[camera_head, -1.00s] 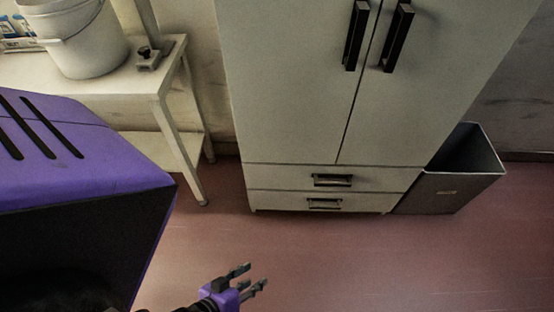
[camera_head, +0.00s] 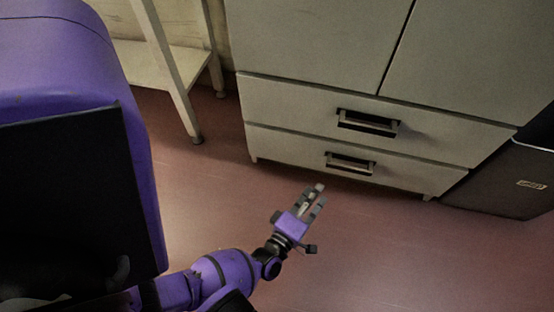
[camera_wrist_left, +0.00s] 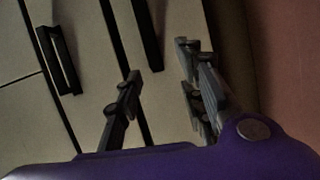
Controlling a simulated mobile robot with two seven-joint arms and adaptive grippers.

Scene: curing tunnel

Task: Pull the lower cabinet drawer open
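The pale cabinet's lower drawer (camera_head: 300,150) is closed, its front flush below the upper drawer. Its dark bar handle (camera_head: 351,163) sits near the middle of the front. My left gripper (camera_head: 318,196) is open and empty, in front of and below this handle in the head view, fingers pointing toward the cabinet. In the left wrist view, the lower drawer's handle (camera_wrist_left: 148,35) shows beyond the gap between the fingers (camera_wrist_left: 160,75), not touched by them. My right gripper is in neither view.
The upper drawer's handle (camera_head: 368,123) sits just above and also shows in the left wrist view (camera_wrist_left: 60,60). A dark grey bin (camera_head: 500,180) stands right of the cabinet. A white table's leg (camera_head: 172,80) stands left. The reddish floor (camera_head: 400,260) in front is clear.

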